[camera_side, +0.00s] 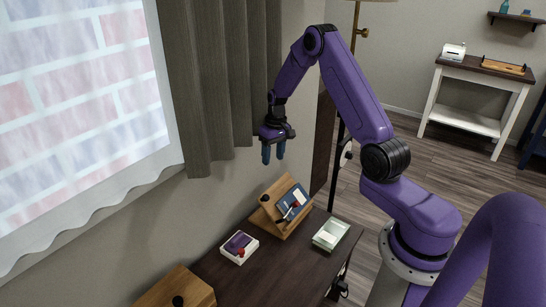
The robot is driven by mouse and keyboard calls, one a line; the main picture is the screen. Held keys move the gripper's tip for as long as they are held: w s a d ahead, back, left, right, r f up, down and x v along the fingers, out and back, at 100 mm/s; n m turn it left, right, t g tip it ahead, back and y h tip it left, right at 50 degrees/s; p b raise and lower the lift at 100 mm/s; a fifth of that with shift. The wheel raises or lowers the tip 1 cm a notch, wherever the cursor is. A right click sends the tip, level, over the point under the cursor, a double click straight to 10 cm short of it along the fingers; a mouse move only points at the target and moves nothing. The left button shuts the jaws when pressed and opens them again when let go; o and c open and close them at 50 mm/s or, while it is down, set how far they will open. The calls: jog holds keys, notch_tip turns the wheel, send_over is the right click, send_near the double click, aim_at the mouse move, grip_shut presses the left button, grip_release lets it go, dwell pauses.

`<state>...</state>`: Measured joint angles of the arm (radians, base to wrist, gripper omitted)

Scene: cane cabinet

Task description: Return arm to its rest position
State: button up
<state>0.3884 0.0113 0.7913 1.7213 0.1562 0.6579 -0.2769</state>
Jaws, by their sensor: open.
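My arm is purple with dark joints and is raised over the dark cabinet top. My gripper (273,153) hangs at its end, fingers pointing down, with two blue fingertips. The fingers are a little apart with nothing visible between them. The gripper is in the air in front of the grey curtain, above and apart from the things on the cabinet.
The dark cabinet top (262,278) holds a wooden stand (271,217) with a blue item (292,201), a white-and-purple box (239,247), a pale green box (331,234) and a wooden box (176,291). The grey curtain (222,80) and window are behind. A white side table (476,98) stands far back.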

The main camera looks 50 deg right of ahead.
jog(key=s+a+r+n, duration=0.2)
jog(key=s+a+r, duration=0.15)
jog(key=a, duration=0.35)
jog(key=s+a+r+n, duration=0.3)
jog(key=a+r, duration=0.1)
jog(key=a, duration=0.3)
jog(key=s+a+r+n, duration=0.2)
jog(key=s+a+r, duration=0.15)
jog(key=a, duration=0.35)
jog(key=s+a+r+n, duration=0.1)
jog(key=s+n, duration=0.3)
jog(key=s, duration=0.8)
jog(key=s+a+r+n, duration=0.2)
jog(key=s+r+n, duration=0.2)
jog(key=s, duration=0.7)
jog(key=shift+s+r+h, duration=0.25)
jog(key=shift+s+h, duration=0.15)
jog(key=shift+a, duration=0.1)
